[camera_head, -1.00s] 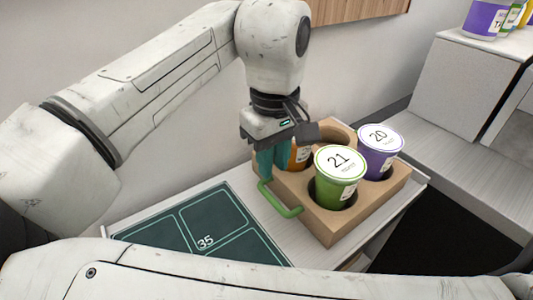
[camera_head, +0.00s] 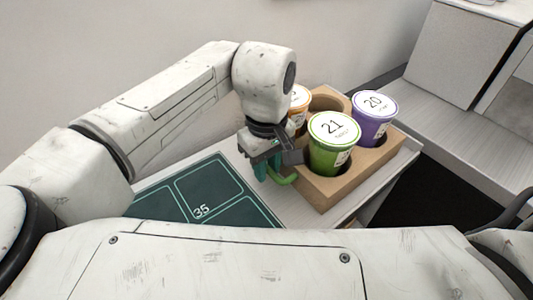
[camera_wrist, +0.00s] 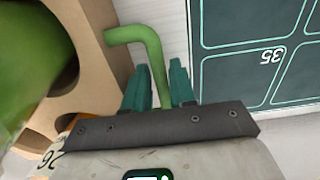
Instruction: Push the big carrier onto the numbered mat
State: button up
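The big carrier (camera_head: 322,197) is a tan tray on the light table. It holds cups: green-sided 21 (camera_head: 336,142), purple 20 (camera_head: 373,117) and an orange one (camera_head: 298,108), partly hidden by my arm. A hole at the back is empty. A green handle (camera_head: 284,180) sticks out on its left side. My gripper (camera_head: 263,172) is at this handle.
The carrier stands near the table's right edge (camera_head: 385,184), with a dark gap beyond. A grey counter (camera_head: 450,135) and a box-shaped block (camera_head: 453,55) are at the right. The wall is behind the table. No object stands on the visible part of the mat.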

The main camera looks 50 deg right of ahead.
jog(key=shift+f, duration=0.15)
grip_shut()
jog(key=shift+w+a, duration=0.1)
dwell(0.4)
